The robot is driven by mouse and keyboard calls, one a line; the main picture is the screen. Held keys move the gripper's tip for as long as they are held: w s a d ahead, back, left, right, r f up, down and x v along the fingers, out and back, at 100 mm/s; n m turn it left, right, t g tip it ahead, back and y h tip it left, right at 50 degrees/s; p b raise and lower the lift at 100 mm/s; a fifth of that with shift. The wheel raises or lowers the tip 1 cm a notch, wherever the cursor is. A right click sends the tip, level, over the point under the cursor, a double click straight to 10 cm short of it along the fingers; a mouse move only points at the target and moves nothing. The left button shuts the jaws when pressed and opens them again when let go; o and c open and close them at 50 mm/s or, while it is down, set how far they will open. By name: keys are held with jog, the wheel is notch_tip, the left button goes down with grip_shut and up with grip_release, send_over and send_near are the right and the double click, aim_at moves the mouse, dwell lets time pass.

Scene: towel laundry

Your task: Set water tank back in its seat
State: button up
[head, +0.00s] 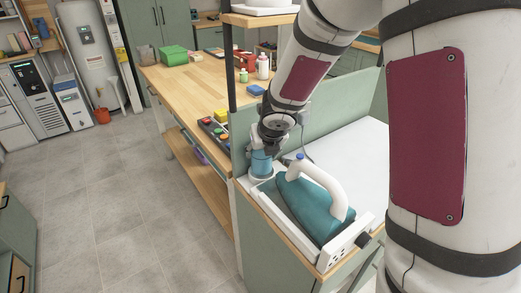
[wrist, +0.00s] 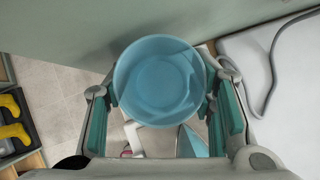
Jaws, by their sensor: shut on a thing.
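The water tank (head: 261,163) is a light blue round cup, upright at the left back corner of the ironing station. In the wrist view the tank (wrist: 160,80) fills the space between the two fingers, and I look down into its open top. My gripper (head: 268,142) is shut on it from above; it also shows in the wrist view (wrist: 160,104). A white rounded seat (head: 262,175) shows just beneath the tank. I cannot tell whether the tank rests fully in it. The tank hides most of the seat in the wrist view.
A teal iron (head: 312,205) with a white handle stands on the station close to the tank. A green panel (head: 340,112) rises behind. A grey cord (wrist: 270,70) lies on the white board (head: 362,150). A wooden bench (head: 190,80) with several items is at left.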

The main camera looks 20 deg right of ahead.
jog(key=shift+f+b, duration=1.3)
jog(key=shift+b, duration=0.25)
jog(key=o, duration=1.3)
jog(key=shift+s+r, duration=0.1)
jog(key=shift+r, duration=0.05)
jog(key=shift+v, duration=3.5)
